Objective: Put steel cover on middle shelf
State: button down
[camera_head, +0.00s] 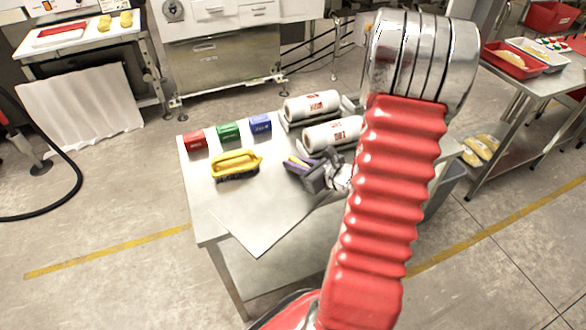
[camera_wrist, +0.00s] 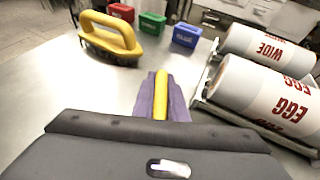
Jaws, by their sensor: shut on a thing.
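My gripper (camera_head: 297,164) is low over the steel table (camera_head: 195,180), between the yellow brush and the rolls. In the wrist view its purple fingers (camera_wrist: 161,95) are shut on a narrow yellow piece (camera_wrist: 162,92); the jaw body hides its near end. I cannot tell what the yellow piece is. A flat pale metal-like sheet (camera_head: 258,225) lies at the table's front edge, one corner sticking out past it. It may be the steel cover; I cannot tell. No middle shelf is clearly recognisable.
A yellow-handled brush (camera_head: 236,165) lies left of my gripper. Red (camera_head: 196,139), green (camera_head: 228,132) and blue (camera_head: 260,125) blocks stand behind it. Two white labelled rolls (camera_head: 312,107) rest in racks at the back right. A side table (camera_head: 545,85) holding trays stands at right.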

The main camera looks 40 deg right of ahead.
jog(key=shift+r, duration=4.65)
